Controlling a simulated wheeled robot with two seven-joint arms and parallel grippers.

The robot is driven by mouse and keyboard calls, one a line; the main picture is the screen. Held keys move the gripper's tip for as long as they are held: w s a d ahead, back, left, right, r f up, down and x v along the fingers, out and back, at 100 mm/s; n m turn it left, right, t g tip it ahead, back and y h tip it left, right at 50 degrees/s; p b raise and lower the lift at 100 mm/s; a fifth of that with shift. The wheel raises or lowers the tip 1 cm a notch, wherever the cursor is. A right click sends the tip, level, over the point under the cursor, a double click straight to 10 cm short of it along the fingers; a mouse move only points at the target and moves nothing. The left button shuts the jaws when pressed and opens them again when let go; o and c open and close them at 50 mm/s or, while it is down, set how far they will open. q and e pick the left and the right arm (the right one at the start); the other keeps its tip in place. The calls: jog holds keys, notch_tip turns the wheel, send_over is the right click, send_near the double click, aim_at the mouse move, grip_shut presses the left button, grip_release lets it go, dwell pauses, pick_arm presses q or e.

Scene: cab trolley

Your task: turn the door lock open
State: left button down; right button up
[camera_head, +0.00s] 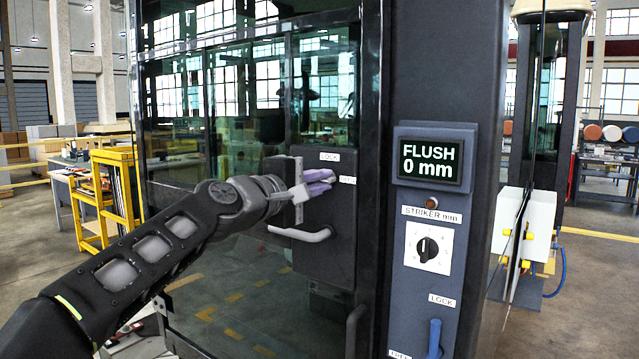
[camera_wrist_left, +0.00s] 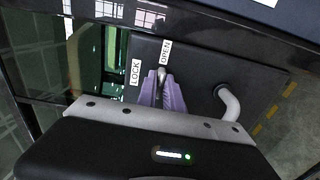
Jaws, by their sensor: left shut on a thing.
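The door lock is a small metal knob (camera_wrist_left: 161,74) on the dark lock plate (camera_head: 330,250) of the glass cab door. My left gripper (camera_head: 320,182), with purple fingers, is shut on the knob; the fingers hide most of it. In the left wrist view the gripper (camera_wrist_left: 166,88) has the knob's light tip showing between its fingertips. The tip lies close below the OPEN label (camera_wrist_left: 165,52), and the LOCK label (camera_wrist_left: 135,72) is to its left. In the head view the LOCK label (camera_head: 330,157) is above the fingers. My right gripper is not in view.
A pale bent door handle (camera_head: 308,236) sits just below the gripper. To the right, a post panel carries a display (camera_head: 435,160) reading FLUSH 0 mm, a black dial (camera_head: 427,249) and a blue lever (camera_head: 434,338). A yellow rack (camera_head: 117,195) stands at left.

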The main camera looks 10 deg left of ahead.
pick_arm(q)
jog(key=c, duration=1.5)
grip_release()
jog(key=shift+s+a+f, duration=0.1)
jog(key=shift+s+a, duration=0.1)
jog(key=shift+s, duration=0.2)
jog(key=b+v, duration=0.2)
jog(key=v, duration=0.5)
jog(key=shift+d+b, duration=0.1)
jog(key=shift+b, duration=0.2)
